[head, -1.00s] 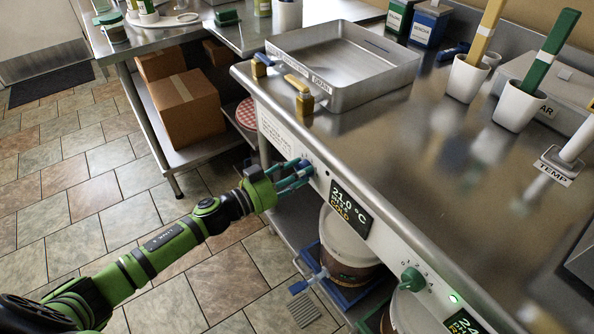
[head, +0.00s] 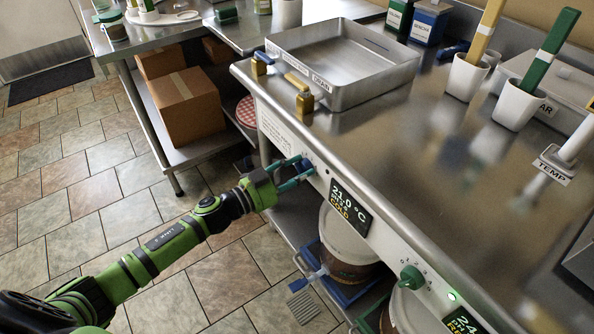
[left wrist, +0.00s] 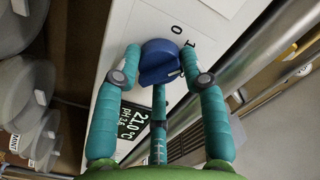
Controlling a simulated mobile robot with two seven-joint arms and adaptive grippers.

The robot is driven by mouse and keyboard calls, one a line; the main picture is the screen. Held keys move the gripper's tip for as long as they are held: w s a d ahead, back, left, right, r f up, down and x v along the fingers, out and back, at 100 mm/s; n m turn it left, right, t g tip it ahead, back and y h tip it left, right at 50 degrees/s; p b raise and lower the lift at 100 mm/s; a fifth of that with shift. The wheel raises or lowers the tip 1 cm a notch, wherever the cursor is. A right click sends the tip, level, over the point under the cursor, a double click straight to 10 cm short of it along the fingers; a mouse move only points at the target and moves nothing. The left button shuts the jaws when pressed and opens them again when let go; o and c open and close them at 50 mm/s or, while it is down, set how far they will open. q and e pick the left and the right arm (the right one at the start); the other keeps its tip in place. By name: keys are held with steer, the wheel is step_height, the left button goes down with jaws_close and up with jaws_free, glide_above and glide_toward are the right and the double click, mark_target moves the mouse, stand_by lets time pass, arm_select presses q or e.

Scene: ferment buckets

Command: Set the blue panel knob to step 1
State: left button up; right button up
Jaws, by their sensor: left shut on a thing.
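The blue panel knob (head: 306,165) sits on the white front panel, left of a dark display (head: 350,208) reading 21.0 °C. My left gripper (head: 299,171) is at the knob, its teal fingers on either side of it. In the left wrist view the blue knob (left wrist: 160,62) is between the fingertips of my left gripper (left wrist: 163,68), which is shut on it. The printed marks 0 and 1 show beside the knob. I cannot tell exactly which mark the knob points at. My right gripper is not in view.
A green knob (head: 412,277) is farther right on the same panel. A metal tray (head: 385,85) and holders with yellow and green handles stand on the steel counter. White buckets (head: 342,240) stand below the panel. Open tiled floor lies to the left.

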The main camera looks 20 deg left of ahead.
arm_select(q)
steer(key=shift+w+d+r, duration=0.1)
steer(key=shift+w+r, duration=0.05)
steer(key=shift+r, duration=0.35)
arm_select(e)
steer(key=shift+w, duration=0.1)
arm_select(q)
steer(key=o, duration=1.1)
steer(key=shift+o, duration=0.2)
steer(key=shift+f, duration=0.1)
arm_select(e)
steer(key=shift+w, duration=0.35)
arm_select(q)
steer(key=shift+s+f, duration=0.2)
steer(key=shift+s, duration=0.05)
steer(key=v, duration=1.1)
steer(key=shift+s+a, duration=0.25)
steer(key=shift+a, duration=0.05)
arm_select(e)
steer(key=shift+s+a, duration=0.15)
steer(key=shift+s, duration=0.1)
arm_select(q)
steer(key=shift+r, duration=0.15)
